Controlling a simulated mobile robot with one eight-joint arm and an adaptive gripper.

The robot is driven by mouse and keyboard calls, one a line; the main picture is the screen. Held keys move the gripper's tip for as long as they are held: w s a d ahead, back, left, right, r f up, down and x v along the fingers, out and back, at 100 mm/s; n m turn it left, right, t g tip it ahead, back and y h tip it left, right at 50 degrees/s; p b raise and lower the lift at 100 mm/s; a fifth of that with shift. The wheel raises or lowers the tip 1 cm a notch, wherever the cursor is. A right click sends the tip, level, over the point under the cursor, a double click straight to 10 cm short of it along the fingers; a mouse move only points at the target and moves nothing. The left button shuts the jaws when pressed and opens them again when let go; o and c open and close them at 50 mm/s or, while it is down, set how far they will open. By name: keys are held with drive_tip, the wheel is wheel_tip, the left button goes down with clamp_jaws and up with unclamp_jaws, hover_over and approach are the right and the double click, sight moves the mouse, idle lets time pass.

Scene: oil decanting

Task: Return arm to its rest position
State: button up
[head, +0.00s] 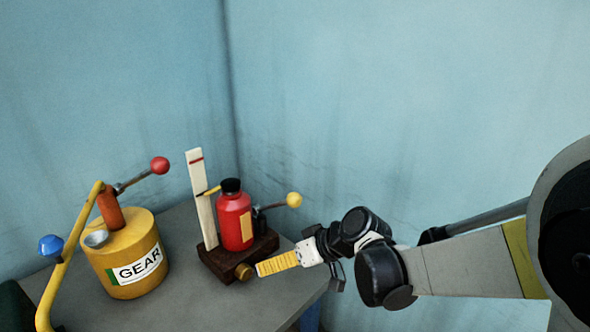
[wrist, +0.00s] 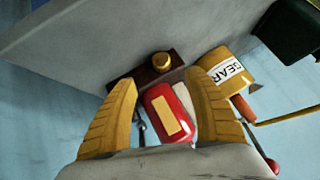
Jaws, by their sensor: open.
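My gripper (head: 262,268) reaches in from the right in the head view, low beside the front right of a dark wooden stand (head: 227,262). A red bottle (head: 234,222) with a black cap and yellow label stands upright on the stand. In the wrist view my gripper (wrist: 163,78) shows two yellow fingers spread apart. The red bottle (wrist: 160,117) appears between them in the picture, but neither finger is seen gripping it. The wooden stand with its brass knob (wrist: 161,62) lies beyond the fingertips. The exact gap to the bottle cannot be told.
A yellow GEAR can (head: 120,265) with a red-knobbed lever (head: 159,165) and a blue-knobbed yellow bar (head: 60,275) stands left. A white upright gauge strip (head: 201,205) and yellow-knobbed lever (head: 293,200) flank the bottle. The grey table (head: 205,305) meets blue walls (head: 400,90).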

drive_tip(key=s+d+r+m+t+h, duration=0.1)
drive_tip(key=s+d+r+m+h, duration=0.1)
drive_tip(key=s+d, duration=0.3)
drive_tip(key=s+d+r+m+t+h, duration=0.1)
drive_tip(key=s+d, duration=0.5)
drive_tip(key=d, duration=0.6)
drive_tip(key=s+d+r+m+t+h, duration=0.1)
drive_tip(key=s+d+r+m+h, duration=0.2)
drive_tip(key=s+d+m+h, duration=0.2)
drive_tip(key=d+h, duration=0.1)
drive_tip(key=d, duration=0.2)
drive_tip(key=shift+s+d+r+t, duration=0.3)
drive_tip(key=shift+s+d+r, duration=0.05)
drive_tip(key=shift+s, duration=0.05)
